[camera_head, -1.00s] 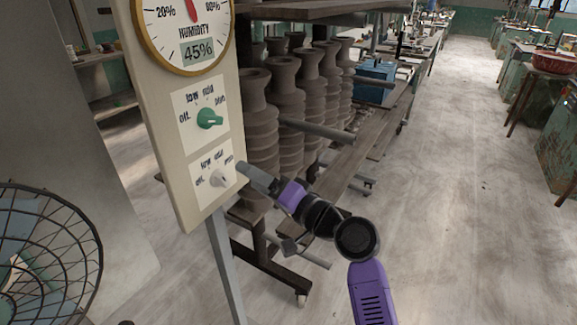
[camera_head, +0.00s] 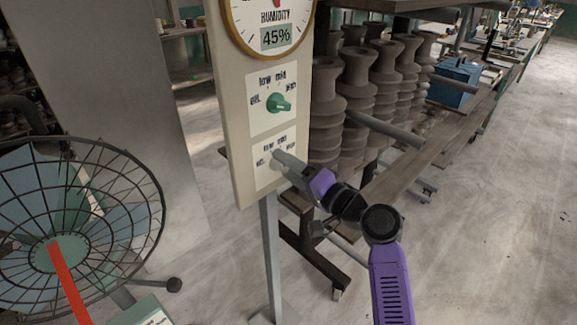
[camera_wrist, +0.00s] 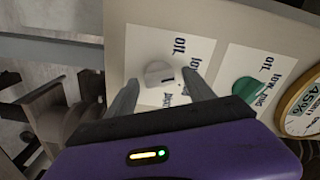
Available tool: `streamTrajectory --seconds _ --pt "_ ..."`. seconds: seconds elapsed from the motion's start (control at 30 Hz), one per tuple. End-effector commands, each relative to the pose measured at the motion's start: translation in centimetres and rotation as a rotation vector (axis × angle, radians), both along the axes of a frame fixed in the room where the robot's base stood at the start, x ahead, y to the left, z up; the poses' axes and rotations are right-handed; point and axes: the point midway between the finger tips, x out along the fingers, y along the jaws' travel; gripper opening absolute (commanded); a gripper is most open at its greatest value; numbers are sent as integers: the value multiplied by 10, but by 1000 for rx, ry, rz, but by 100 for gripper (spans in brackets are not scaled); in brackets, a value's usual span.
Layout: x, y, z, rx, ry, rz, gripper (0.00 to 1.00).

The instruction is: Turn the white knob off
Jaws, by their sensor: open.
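The white knob (camera_wrist: 157,71) is on the lower label of a beige upright panel (camera_head: 226,120). In the wrist view a small dark mark shows at its lower right, and the word OFF is printed above it to the right. My gripper (camera_wrist: 160,79) is open, with one fingertip on each side of the knob's lower part. I cannot tell whether the fingers touch it. In the head view my gripper (camera_head: 277,161) is at the lower label and mostly hides the white knob. A green knob (camera_head: 279,103) sits on the label above; it also shows in the wrist view (camera_wrist: 246,88).
A round humidity gauge (camera_head: 270,22) reading 45% tops the panel. A wire-caged fan (camera_head: 75,225) stands at the left. A rack with several brown ribbed clay pieces (camera_head: 357,85) stands just behind and right of the panel. The floor at right is open.

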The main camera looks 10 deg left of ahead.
Motion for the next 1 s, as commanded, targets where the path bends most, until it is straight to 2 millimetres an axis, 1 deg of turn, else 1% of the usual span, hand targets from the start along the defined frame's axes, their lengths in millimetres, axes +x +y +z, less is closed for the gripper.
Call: streamTrajectory --seconds 0.23,0.27,0.3,0.37,0.4,0.47,0.5,0.53,0.57,0.83,1.0 --pt "1 1 0 0 -1 -1 62" --pt "1 1 0 0 -1 -1 56" --pt "1 0 0 0 -1 -1 48" --pt "1 0 0 0 -1 -1 36" --pt "1 0 0 0 -1 -1 28" --pt "1 0 0 0 -1 -1 17" --pt "1 0 0 0 -1 -1 9" --pt "1 0 0 0 -1 -1 3" --pt "1 0 0 0 0 -1 0" --pt "1 0 -2 -22 -29 -1 0" --pt "1 -1 -5 -73 -98 -3 0"
